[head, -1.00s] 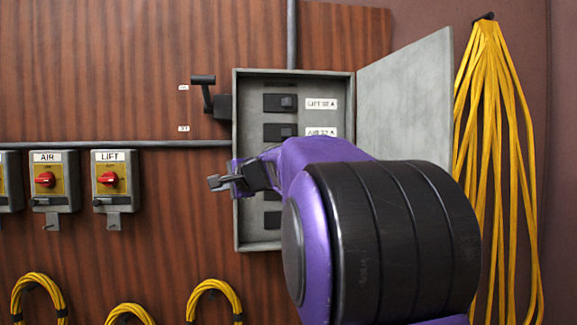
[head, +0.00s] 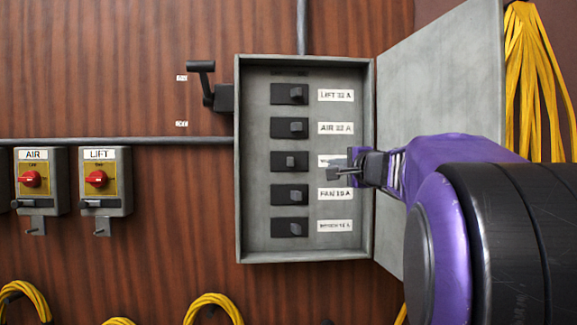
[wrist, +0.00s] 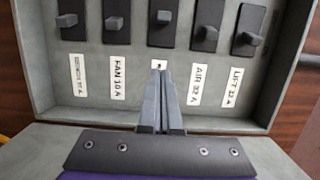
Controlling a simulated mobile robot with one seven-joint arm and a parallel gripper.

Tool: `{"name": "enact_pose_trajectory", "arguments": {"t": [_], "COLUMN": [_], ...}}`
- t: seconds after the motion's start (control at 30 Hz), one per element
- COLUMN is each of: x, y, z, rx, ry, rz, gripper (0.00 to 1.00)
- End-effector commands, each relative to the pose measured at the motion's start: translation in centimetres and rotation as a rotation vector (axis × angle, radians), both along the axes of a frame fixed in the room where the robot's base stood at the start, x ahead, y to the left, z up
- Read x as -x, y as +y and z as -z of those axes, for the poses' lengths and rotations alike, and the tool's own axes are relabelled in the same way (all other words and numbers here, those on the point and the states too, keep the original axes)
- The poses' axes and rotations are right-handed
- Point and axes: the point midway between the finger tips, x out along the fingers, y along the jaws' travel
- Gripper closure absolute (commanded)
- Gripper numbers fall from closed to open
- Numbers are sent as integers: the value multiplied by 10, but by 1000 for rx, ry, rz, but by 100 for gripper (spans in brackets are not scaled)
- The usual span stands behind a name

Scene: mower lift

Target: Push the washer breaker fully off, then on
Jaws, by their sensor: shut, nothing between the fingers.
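The breaker box (head: 305,257) stands open with a column of several black breakers. The middle breaker (head: 282,168) has its toggle near the centre of its body, while the others have theirs toward the right. Its label (head: 323,160) is mostly covered by my gripper, with only a "W" showing, so it appears to be the washer breaker. My gripper (head: 338,172) is shut and empty, right of that toggle and apart from it. In the wrist view, my shut fingertips (wrist: 160,72) point at the middle label, below the middle breaker's toggle (wrist: 163,17).
The box door (head: 440,85) is swung open to the right, close behind my arm. A black lever (head: 203,85) sits left of the box. AIR (head: 40,180) and LIFT (head: 105,180) switches are farther left. Yellow cables (head: 537,80) hang at the right.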

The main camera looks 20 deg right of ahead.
Motion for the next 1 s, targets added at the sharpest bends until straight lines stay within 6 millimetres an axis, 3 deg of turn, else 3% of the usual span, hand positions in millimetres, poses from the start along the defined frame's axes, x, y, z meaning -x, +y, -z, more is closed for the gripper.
{"name": "enact_pose_trajectory", "arguments": {"t": [0.43,0.9,1.0], "x": [-10,-101,-105], "y": [0,-3,13], "z": [-1,-2,-1], "rx": [1,-1,-1], "ry": [0,1,-1], "rz": [0,-2,-4], "gripper": [100,100,100]}}
